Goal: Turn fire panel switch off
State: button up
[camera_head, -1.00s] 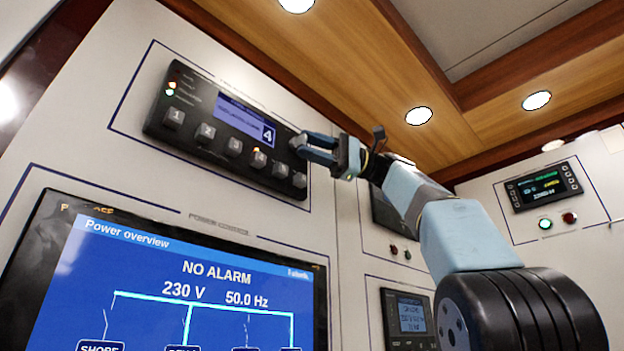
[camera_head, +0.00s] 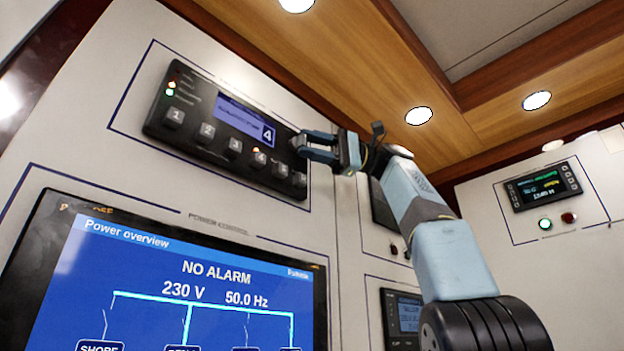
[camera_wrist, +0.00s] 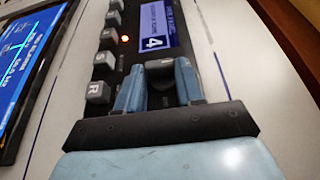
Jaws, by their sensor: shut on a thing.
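A black panel (camera_head: 190,142) with a lit display reading 4 and several numbered buttons is mounted on the pale wall, upper left in the head view. A dark switch knob (camera_wrist: 159,71) sits beside its display in the wrist view. My gripper (camera_head: 303,146) is at the panel's right end. In the wrist view my gripper (camera_wrist: 161,82) has one finger on each side of the knob and is shut on it. In the head view the fingers mostly hide the knob. I cannot read any label naming it a fire panel.
A large blue screen (camera_head: 180,280) reading "NO ALARM" is below the panel. Smaller panels are behind my arm, and another display (camera_head: 543,186) is on the right wall. A wooden ceiling beam (camera_head: 330,60) runs above my arm.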

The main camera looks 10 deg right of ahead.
jog(key=o, duration=1)
jog(key=shift+s+f+m+y, duration=0.15)
jog(key=shift+m+y, duration=0.25)
jog(key=shift+y, duration=0.4)
